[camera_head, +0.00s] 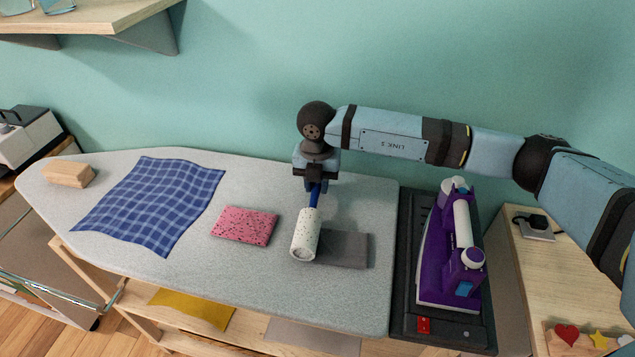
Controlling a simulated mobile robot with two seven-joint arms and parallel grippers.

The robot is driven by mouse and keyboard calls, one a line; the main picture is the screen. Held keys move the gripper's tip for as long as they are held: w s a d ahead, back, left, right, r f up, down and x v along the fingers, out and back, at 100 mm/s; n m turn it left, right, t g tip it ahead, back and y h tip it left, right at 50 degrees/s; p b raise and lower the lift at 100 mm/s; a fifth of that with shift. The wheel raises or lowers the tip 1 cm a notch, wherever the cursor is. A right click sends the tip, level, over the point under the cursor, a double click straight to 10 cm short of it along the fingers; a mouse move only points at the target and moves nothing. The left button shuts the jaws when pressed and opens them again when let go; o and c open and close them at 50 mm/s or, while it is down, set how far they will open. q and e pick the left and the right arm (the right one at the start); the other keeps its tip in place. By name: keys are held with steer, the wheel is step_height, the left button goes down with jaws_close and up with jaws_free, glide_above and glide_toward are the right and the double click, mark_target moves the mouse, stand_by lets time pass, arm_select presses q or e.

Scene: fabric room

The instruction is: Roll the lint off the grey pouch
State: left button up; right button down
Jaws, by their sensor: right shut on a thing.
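The grey pouch (347,249) lies flat on the ironing board's pale cover, right of the middle. The white, speckled lint roller (305,235) is over the pouch's left end; I cannot tell whether it touches the pouch. My right gripper (315,184) is shut on the roller's blue handle (315,197). The roller hides the pouch's left edge. No lint on the pouch can be made out. A pink pouch with dark specks (245,226) lies flat to the left of the roller. My left gripper is not in view.
A purple iron (450,250) stands on a dark rest (409,290) at the board's right end. A blue checked cloth (150,204) and a wooden block (69,174) lie on the left of the board (305,305). A shelf (90,16) overhangs at upper left.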

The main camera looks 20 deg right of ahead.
steer(key=shift+r+p, duration=1.65)
steer(key=shift+r, duration=1.35)
steer(key=shift+f, duration=0.1)
